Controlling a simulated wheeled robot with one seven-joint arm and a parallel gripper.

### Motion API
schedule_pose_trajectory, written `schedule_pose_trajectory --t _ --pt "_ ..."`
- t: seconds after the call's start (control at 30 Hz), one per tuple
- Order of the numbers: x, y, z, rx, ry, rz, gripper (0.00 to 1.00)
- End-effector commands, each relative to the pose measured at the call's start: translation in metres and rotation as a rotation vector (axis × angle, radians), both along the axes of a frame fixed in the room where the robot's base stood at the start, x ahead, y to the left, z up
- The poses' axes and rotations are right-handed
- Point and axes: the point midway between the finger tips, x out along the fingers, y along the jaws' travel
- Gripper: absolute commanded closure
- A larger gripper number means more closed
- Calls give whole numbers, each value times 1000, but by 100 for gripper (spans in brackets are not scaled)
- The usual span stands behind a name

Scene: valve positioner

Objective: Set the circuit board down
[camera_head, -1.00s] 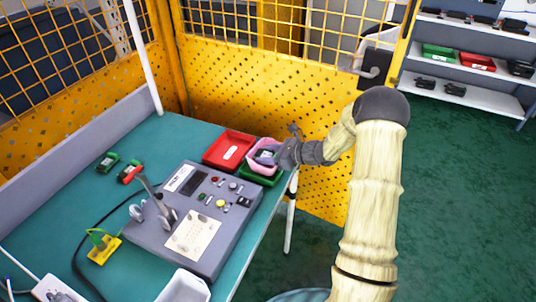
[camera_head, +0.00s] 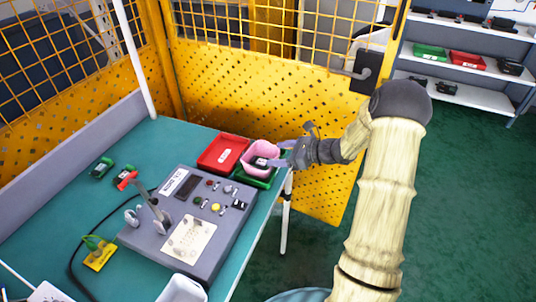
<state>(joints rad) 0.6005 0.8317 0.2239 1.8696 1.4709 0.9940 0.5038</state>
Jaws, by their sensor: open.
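A small dark item with a pale patch (camera_head: 260,162), seemingly the circuit board, lies in a pink container (camera_head: 262,147). The pink container sits in or on a green tray (camera_head: 262,182) at the table's right corner. My gripper (camera_head: 279,154) is open at the right side of the pink container, its fingers pointing left toward it. The gripper looks empty. The item is small, and I cannot tell whether a fingertip still touches the container or the item.
A red tray (camera_head: 222,153) stands left of the pink container. A grey test console (camera_head: 192,222) with a lever fills the middle of the teal table (camera_head: 150,148). A yellow perforated fence (camera_head: 260,95) stands behind. Shelves (camera_head: 460,95) are at the far right.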

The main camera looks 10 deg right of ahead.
Motion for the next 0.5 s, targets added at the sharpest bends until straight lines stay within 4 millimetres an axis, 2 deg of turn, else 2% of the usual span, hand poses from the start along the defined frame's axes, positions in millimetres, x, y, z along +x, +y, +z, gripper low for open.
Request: schedule_pose_trajectory --t 0.03,0.2,0.5 --pt "-5 -9 4 -2 -1 -4 28" --pt "-21 -30 15 -1 -1 -1 28" --pt "-28 -38 20 -1 1 1 28"
